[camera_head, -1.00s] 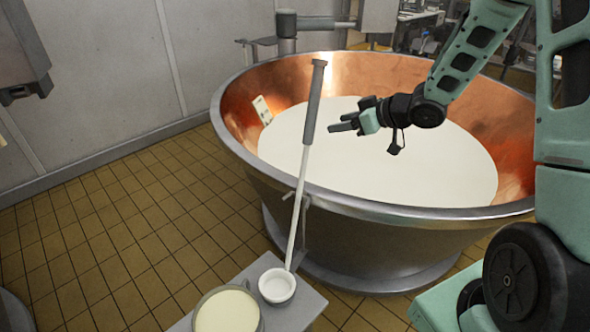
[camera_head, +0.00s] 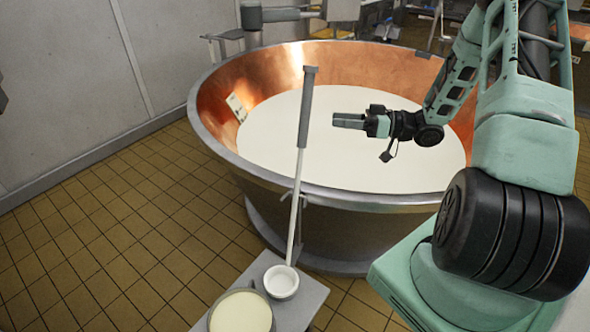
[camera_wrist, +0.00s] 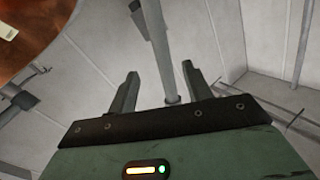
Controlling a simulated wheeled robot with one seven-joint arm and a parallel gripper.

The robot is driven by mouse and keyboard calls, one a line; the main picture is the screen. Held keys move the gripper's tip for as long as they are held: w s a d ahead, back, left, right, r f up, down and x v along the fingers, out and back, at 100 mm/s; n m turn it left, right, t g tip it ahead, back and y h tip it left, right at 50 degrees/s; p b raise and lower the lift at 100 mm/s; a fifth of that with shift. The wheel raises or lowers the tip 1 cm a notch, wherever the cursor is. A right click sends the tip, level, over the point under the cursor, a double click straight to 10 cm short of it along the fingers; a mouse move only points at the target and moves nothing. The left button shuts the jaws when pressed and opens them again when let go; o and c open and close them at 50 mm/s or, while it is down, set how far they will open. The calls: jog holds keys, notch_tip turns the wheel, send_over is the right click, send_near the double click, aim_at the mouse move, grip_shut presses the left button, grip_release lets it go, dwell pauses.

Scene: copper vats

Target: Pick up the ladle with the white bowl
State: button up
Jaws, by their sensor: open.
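The ladle stands tilted, with its white bowl (camera_head: 281,282) on a small grey stool and its long white shaft leaning on the vat's front rim. Its grey grip (camera_head: 304,120) rises above the rim. My gripper (camera_head: 336,120) is open and empty above the vat, just right of the grip and apart from it in the head view. In the wrist view, the ladle's grip (camera_wrist: 158,45) shows between my two open fingers (camera_wrist: 160,82), with its end low in the picture. How far beyond the fingertips it lies is hard to tell.
The copper vat (camera_head: 230,155) holds white liquid (camera_head: 370,160). The grey stool (camera_head: 305,298) also bears a round container (camera_head: 240,312) of pale liquid beside the bowl. A metal fixture (camera_head: 252,18) stands at the vat's back left. Tiled floor (camera_head: 110,225) is clear at left.

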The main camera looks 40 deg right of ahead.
jog(key=p+x, duration=0.5)
jog(key=x, duration=0.6)
jog(key=shift+a+r, duration=0.1)
jog(key=shift+a, duration=0.1)
jog(key=shift+w+a, duration=0.2)
grip_shut()
